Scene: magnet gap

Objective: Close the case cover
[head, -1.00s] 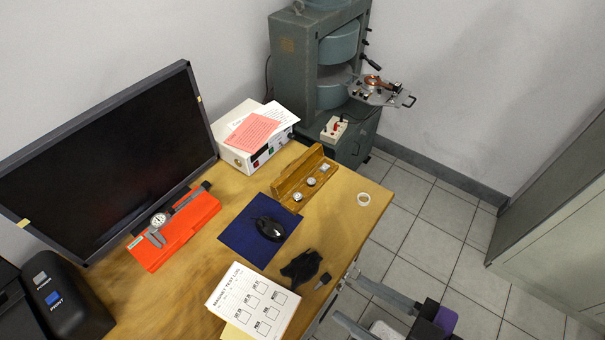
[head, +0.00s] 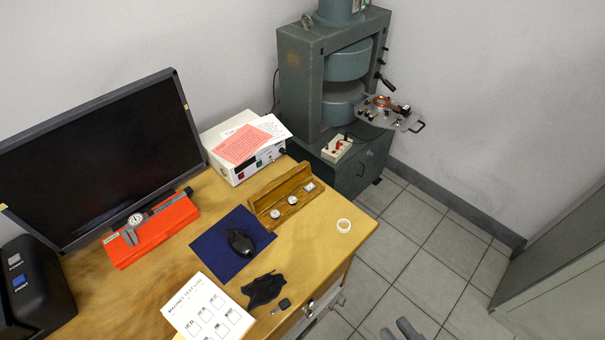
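The wooden case (head: 262,202) lies near the right part of the desk in the head view. Its cover (head: 280,184) stands raised along the back side, so the case is open. Several small pieces, including a round metal one (head: 292,200), sit in its front part. My gripper (head: 396,329) shows only as two grey fingertips at the bottom edge of the view. The tips are apart with nothing seen between them. They are over the floor, well away from the case. The rest of the gripper is out of view.
A dark blue mat (head: 210,243) with a mouse, a black glove-like item (head: 264,289) and a test log sheet (head: 208,308) lie in front. A white instrument box (head: 242,166) and a large magnet (head: 300,90) stand behind.

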